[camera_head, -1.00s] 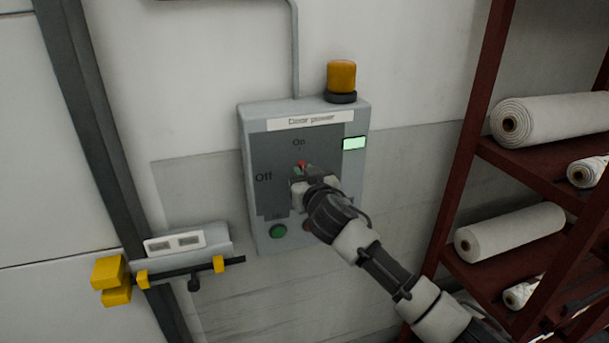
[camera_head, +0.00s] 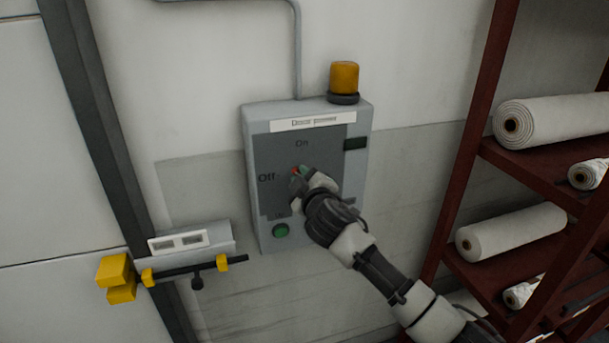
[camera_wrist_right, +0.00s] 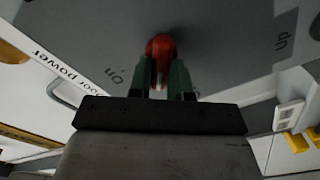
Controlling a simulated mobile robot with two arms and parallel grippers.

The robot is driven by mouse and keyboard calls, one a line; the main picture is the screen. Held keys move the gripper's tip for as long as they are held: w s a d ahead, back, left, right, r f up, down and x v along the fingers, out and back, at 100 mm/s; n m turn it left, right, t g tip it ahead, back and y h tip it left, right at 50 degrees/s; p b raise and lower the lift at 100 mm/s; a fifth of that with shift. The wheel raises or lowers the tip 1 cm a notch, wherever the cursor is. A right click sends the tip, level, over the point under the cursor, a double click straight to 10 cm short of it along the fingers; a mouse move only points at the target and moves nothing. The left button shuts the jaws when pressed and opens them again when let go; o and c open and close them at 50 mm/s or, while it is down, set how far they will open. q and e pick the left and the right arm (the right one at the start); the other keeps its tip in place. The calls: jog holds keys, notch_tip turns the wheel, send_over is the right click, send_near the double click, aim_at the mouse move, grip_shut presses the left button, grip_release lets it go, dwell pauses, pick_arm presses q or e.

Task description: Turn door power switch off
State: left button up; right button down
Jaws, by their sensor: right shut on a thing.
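The grey door power box (camera_head: 258,120) is on the wall, with a "Door power" label (camera_head: 306,121) on top. "On" is printed above the switch and "Off" to its left. The red switch handle (camera_head: 296,171) shows at my right gripper (camera_head: 301,175), on the side towards "Off". In the right wrist view, the red handle (camera_wrist_right: 160,46) is between the green fingertips of my right gripper (camera_wrist_right: 161,78), which is shut on it. The indicator window (camera_head: 356,143) is dark. My gripper hides most of the switch. My left gripper is not in view.
A green button (camera_head: 281,231) is low on the box, and an amber lamp (camera_head: 344,77) stands on top. A door latch with yellow parts (camera_head: 117,274) is at lower left. A dark red rack (camera_head: 468,140) with white rolls (camera_head: 548,120) stands at right, near my arm.

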jog(key=shift+a+f+n+p, duration=0.15)
jog(key=shift+n+p, duration=0.15)
jog(key=shift+n, duration=0.95)
jog(key=shift+d+f+n+p, duration=0.1)
jog(key=shift+n+p, duration=0.15)
jog(key=shift+n, duration=0.95)
jog(key=shift+a+f+n+p, duration=0.15)
jog(key=shift+n+p, duration=0.15)
jog(key=shift+n, duration=0.95)
jog(key=shift+d, duration=0.1)
jog(key=c, duration=1)
grip_release()
jog(key=shift+c, duration=0.2)
jog(key=shift+s, duration=0.1)
jog(key=b+v, duration=0.2)
jog(key=v, duration=0.8)
jog(key=shift+s+b, duration=0.3)
jog(key=shift+s, duration=0.05)
jog(key=shift+d, duration=0.1)
